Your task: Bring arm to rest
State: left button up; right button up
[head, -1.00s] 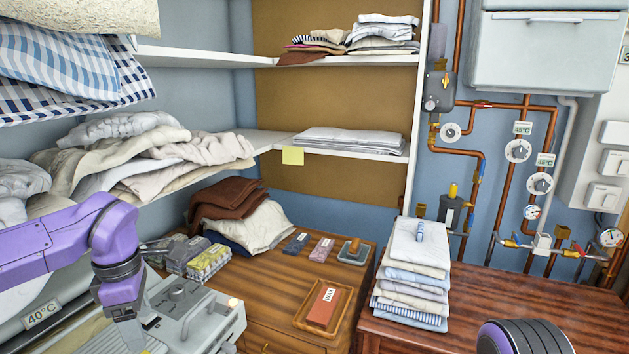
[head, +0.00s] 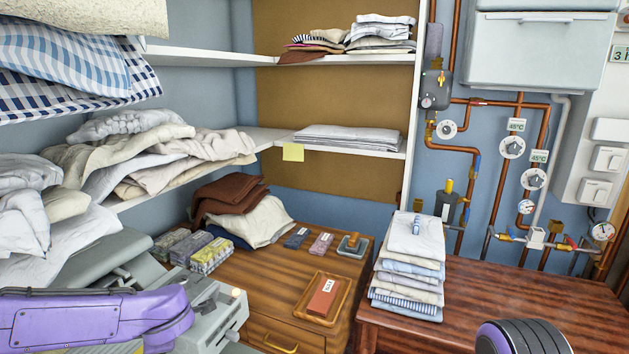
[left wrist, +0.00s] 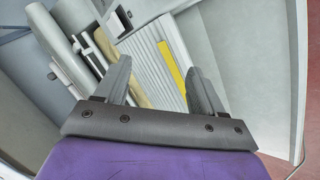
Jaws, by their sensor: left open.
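My left arm, purple, lies low at the left edge of the head view, in front of the grey ironer (head: 215,318). Behind the fingers are a ribbed pale panel with a yellow strip (left wrist: 172,66) and pale rollers (left wrist: 62,45). My right gripper is not in view; only a dark rounded part of mine shows at the bottom right of the head view.
A wooden cabinet holds a tray with a reddish block (head: 323,297), small boxes and brown cloths. A folded linen stack (head: 408,275) stands on the right-hand table (head: 490,300), which is clear to its right. Shelves with linen (head: 150,165) overhang the left. Copper pipes line the back wall.

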pick_arm(q)
jog(key=s+d+f+m+t+h, duration=0.15)
jog(key=s+f+m, duration=0.25)
jog(key=f, duration=0.5)
jog(key=s+d+f+m+t, duration=0.1)
jog(key=s+d+f+m, duration=0.25)
jog(key=f, duration=0.45)
jog(key=s+a+f+m+g, duration=0.1)
jog(key=s+f+m, duration=0.3)
jog(key=s, duration=0.8)
jog(key=s+a+f+m+g+h, duration=0.1)
jog(key=s+f+m+g, duration=0.2)
jog(key=s+f, duration=0.5)
jog(key=s+m, duration=0.1)
jog(key=s, duration=0.3)
jog(key=shift+a+m+g, duration=0.2)
jog(key=shift+m+g, duration=0.15)
